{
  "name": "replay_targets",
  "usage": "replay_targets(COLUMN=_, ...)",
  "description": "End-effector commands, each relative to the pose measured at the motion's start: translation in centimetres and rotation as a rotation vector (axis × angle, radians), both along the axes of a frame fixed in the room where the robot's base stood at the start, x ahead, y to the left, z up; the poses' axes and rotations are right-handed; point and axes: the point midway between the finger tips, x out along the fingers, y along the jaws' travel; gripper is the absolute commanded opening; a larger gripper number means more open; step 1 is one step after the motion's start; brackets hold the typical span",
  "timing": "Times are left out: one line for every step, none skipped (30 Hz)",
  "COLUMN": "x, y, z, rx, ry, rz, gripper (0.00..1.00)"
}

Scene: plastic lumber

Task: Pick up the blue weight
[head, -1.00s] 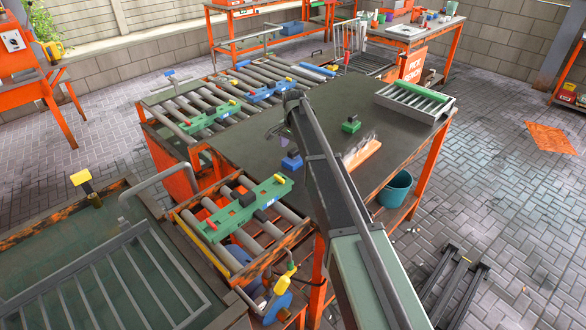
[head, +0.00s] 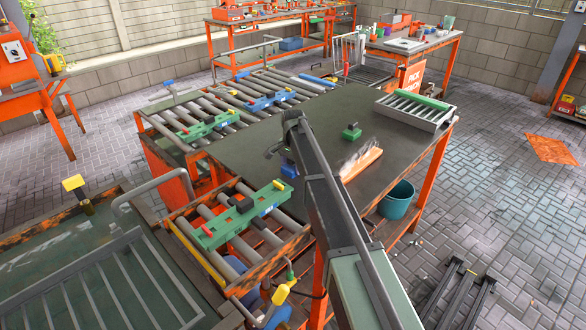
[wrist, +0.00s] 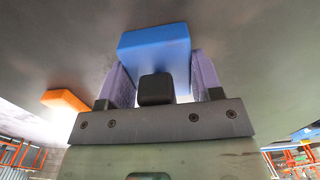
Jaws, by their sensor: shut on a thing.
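The blue weight (head: 289,169) is at the left part of the dark tabletop (head: 270,128), beside my arm in the head view. In the wrist view the blue weight (wrist: 155,50) is a blue block with a black knob (wrist: 156,89). My gripper (wrist: 152,84) has its two purple fingers on either side of the weight, shut on it. I cannot tell whether the weight touches the table or is slightly above it. In the head view my arm hides most of the gripper.
A roller tray (head: 414,108) is at the right end. A green fixture (head: 242,214) lies on the near rollers. A teal bucket (head: 397,199) is below the table.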

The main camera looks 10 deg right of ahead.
Motion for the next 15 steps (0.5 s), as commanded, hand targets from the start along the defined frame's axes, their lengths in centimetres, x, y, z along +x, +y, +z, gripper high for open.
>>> replay_targets(x=0.00, y=0.00, z=0.00, rx=0.000, ry=0.000, rz=0.000, gripper=0.20)
replay_targets(x=0.00, y=0.00, z=0.00, rx=0.000, ry=0.000, rz=0.000, gripper=0.16)
replay_targets(x=0.00, y=0.00, z=0.00, rx=0.000, ry=0.000, rz=0.000, gripper=0.10)
replay_targets(x=0.00, y=0.00, z=0.00, rx=0.000, ry=0.000, rz=0.000, gripper=0.05)
replay_targets(x=0.00, y=0.00, z=0.00, rx=0.000, ry=0.000, rz=0.000, gripper=0.01)
replay_targets(x=0.00, y=0.00, z=0.03, rx=0.000, ry=0.000, rz=0.000, gripper=0.00)
replay_targets(x=0.00, y=0.00, z=0.03, rx=0.000, ry=0.000, rz=0.000, gripper=0.00)
replay_targets(x=0.00, y=0.00, z=0.03, rx=0.000, ry=0.000, rz=0.000, gripper=0.00)
replay_targets(x=0.00, y=0.00, z=0.03, rx=0.000, ry=0.000, rz=0.000, gripper=0.00)
replay_targets(x=0.01, y=0.01, z=0.02, rx=0.000, ry=0.000, rz=0.000, gripper=0.00)
replay_targets(x=0.01, y=0.01, z=0.03, rx=0.000, ry=0.000, rz=0.000, gripper=0.00)
replay_targets(x=0.01, y=0.01, z=0.05, rx=0.000, ry=0.000, rz=0.000, gripper=0.00)
replay_targets(x=0.01, y=0.01, z=0.08, rx=0.000, ry=0.000, rz=0.000, gripper=0.00)
replay_targets(x=0.01, y=0.01, z=0.14, rx=0.000, ry=0.000, rz=0.000, gripper=0.00)
replay_targets(x=0.01, y=0.01, z=0.27, rx=0.000, ry=0.000, rz=0.000, gripper=0.00)
